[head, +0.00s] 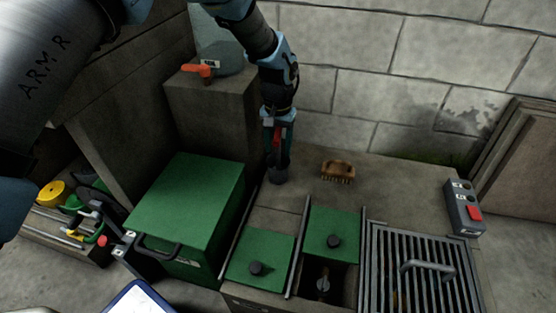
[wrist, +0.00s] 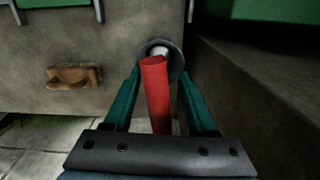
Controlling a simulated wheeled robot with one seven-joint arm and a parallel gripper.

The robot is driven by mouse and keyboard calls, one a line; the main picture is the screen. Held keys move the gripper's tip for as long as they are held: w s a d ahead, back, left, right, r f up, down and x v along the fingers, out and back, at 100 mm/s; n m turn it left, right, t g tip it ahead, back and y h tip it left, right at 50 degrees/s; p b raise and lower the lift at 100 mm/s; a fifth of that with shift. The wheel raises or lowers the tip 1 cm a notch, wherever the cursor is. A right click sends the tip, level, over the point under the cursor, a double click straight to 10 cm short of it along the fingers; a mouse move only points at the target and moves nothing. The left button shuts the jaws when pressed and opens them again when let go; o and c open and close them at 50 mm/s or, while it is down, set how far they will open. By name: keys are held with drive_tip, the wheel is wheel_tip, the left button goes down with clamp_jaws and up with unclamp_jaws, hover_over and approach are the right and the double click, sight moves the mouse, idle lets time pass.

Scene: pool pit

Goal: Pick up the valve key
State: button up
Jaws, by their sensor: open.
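A red rod, which I take to be the valve key (wrist: 155,92), stands tilted in a grey cup (wrist: 177,62) in the wrist view. Its pale lower end goes into the cup, and the tip is hidden. In the head view the red rod (head: 277,134) and the cup (head: 279,175) are at the back of the ledge, left of the brush. My gripper (wrist: 161,80) is open, with one finger on each side of the red rod. Gaps show between rod and fingers. In the head view my gripper (head: 278,155) points down just above the cup.
A wooden brush (head: 338,170) lies right of the cup. A green box (head: 185,210) and a concrete block with an orange-handled valve (head: 198,70) stand left. Green lids (head: 262,258), a metal grate (head: 415,270) and a switch box (head: 464,207) are in front and right. The block wall is close behind.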

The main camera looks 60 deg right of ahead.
clamp_jaws()
idle(0.5)
